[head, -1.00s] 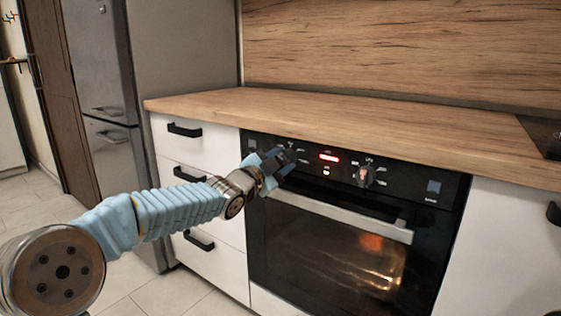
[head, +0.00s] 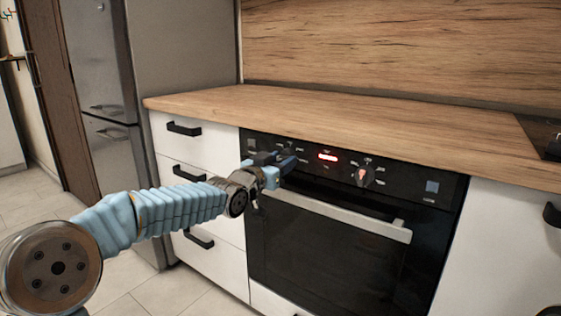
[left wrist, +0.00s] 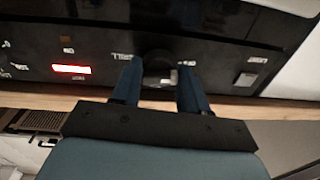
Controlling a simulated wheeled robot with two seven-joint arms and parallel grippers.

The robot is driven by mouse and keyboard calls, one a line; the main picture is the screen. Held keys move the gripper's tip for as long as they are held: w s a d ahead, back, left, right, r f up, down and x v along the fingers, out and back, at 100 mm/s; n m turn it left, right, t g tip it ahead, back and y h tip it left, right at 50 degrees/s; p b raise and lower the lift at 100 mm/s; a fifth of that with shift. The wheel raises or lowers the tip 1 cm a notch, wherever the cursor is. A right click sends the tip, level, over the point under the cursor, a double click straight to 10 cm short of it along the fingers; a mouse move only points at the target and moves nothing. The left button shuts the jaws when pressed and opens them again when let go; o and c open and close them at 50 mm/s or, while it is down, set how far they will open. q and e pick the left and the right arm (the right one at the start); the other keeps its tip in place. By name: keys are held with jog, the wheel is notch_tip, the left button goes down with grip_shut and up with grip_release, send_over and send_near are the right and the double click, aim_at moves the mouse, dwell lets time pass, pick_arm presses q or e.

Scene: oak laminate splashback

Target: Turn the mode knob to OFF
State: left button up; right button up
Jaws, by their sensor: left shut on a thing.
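The mode knob (left wrist: 160,72) is a dark round knob at the left end of the black oven control panel. It sits between the two blue fingers of my left gripper (left wrist: 159,84) in the left wrist view, which shows the panel upside down. My left gripper (head: 283,165) is shut on the knob; in the head view the fingers and hand hide most of it. White labels surround it, but its pointer and exact setting cannot be read. My right gripper is not in view.
A second knob (head: 363,177) sits to the right of the lit red display (head: 328,157). The oven door handle (head: 340,214) runs just below the panel. The wooden worktop (head: 330,120) overhangs above, with white drawers (head: 195,165) on the left.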

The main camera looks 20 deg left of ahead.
pick_arm(q)
jog(key=shift+d+f+n, duration=0.1)
jog(key=shift+f+n, duration=0.2)
jog(key=o, duration=1)
jog(key=shift+c, duration=0.2)
jog(key=shift+o, duration=0.4)
jog(key=shift+r, duration=0.15)
jog(key=v, duration=1.3)
jog(key=shift+s, duration=0.4)
